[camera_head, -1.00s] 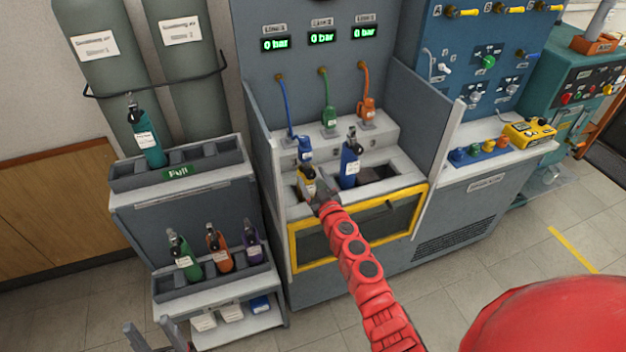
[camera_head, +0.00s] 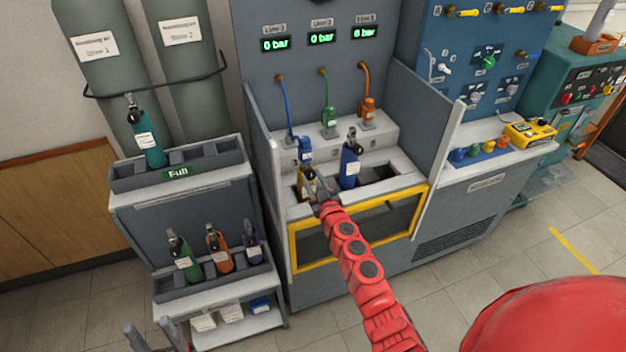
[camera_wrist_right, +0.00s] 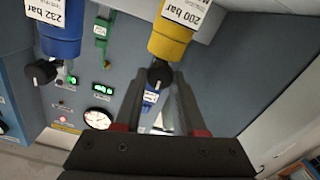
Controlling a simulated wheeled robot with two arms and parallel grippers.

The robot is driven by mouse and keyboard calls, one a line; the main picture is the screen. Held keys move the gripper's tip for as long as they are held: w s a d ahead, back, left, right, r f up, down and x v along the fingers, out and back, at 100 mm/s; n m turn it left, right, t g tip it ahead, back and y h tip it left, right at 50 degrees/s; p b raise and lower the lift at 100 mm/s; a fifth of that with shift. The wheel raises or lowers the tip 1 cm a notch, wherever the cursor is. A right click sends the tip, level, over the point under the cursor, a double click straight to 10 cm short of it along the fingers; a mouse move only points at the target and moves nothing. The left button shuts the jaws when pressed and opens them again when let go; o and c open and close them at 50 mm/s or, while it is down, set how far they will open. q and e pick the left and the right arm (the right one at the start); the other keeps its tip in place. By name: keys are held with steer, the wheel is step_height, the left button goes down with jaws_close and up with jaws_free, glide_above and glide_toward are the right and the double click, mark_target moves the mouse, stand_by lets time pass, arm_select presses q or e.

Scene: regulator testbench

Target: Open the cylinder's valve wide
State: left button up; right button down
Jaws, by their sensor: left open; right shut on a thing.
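A yellow cylinder (camera_head: 309,190) stands in the left part of the testbench well, its foot hidden. In the right wrist view the yellow cylinder (camera_wrist_right: 171,40) appears upside down with a "200 bar" label, and its black valve knob (camera_wrist_right: 159,73) lies between my fingers. My right gripper (camera_head: 316,188) reaches it from the front; in the wrist view the right gripper (camera_wrist_right: 160,82) is shut on that knob. My left gripper (camera_head: 155,338) is at the bottom left edge, open and empty, partly out of view.
A blue cylinder (camera_head: 350,170) stands right of the yellow one. Blue, green and orange hose connectors hang behind; all three line displays (camera_head: 321,38) read 0 bar. A rack (camera_head: 180,200) at left holds several cylinders. Side panels (camera_head: 432,150) bound the bench.

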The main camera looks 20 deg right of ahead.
steer(key=n+b, duration=0.1)
steer(key=n, duration=0.5)
steer(key=shift+a+f+b, duration=0.1)
steer(key=shift+f+b, duration=0.1)
steer(key=shift+b, duration=0.2)
steer(key=n+b, duration=0.1)
steer(key=n, duration=0.4)
steer(key=shift+n+b, duration=0.35)
steer(key=shift+n, duration=0.05)
steer(key=n+b, duration=0.1)
steer(key=n, duration=0.4)
steer(key=shift+b, duration=0.3)
steer(key=n, duration=0.4)
steer(key=shift+b, duration=0.4)
steer(key=shift+r+n, duration=0.1)
steer(key=shift+n, duration=1.2)
steer(key=shift+c, duration=2.4)
jaws_free()
